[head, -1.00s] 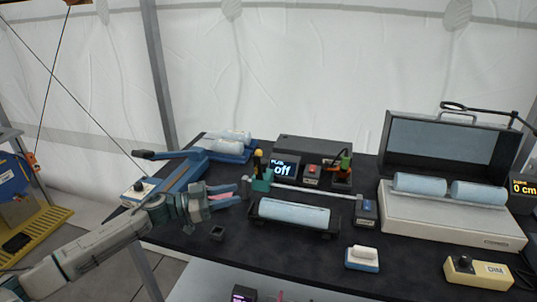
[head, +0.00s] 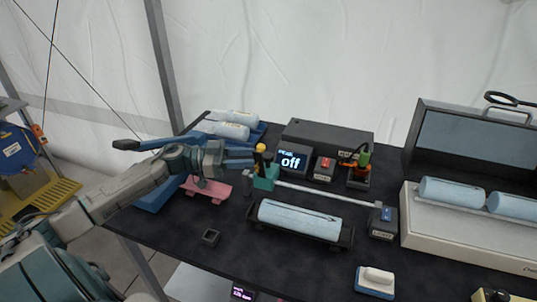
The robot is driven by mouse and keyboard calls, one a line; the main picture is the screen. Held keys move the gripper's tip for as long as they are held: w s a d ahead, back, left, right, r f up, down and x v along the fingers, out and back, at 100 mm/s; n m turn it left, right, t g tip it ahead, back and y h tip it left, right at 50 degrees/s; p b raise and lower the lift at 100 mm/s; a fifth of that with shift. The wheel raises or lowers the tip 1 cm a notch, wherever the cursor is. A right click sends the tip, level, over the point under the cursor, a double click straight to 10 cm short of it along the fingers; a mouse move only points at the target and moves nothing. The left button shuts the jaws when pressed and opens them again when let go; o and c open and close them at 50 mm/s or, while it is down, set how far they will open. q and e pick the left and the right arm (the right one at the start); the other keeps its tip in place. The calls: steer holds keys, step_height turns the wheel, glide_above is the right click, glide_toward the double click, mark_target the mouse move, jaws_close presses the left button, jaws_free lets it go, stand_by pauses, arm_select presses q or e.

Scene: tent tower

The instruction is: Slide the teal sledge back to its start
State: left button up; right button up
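The teal sledge (head: 265,178) sits at the left end of a pale rail (head: 325,193). A dark post with a yellow knob (head: 260,149) stands up from it. My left gripper (head: 252,159) reaches in from the left, its blue fingers level and a little apart, with the tips close beside the post. It looks open; whether the fingers touch the post cannot be told. My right gripper is not in view.
A dark tray with a pale blue roll (head: 300,218) lies in front of the rail. A display reading "off" (head: 291,161) and a red-switch box (head: 324,168) stand behind it. A pink stand (head: 207,190) is below my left arm.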

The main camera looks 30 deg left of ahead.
mark_target(268, 155)
arm_select(q)
steer(key=p+x, duration=0.1)
steer(key=x, duration=0.3)
steer(key=shift+w+d+r, duration=0.15)
steer(key=shift+d, duration=0.05)
steer(key=shift+p+x, duration=0.35)
steer(key=shift+x, duration=0.6)
jaws_close()
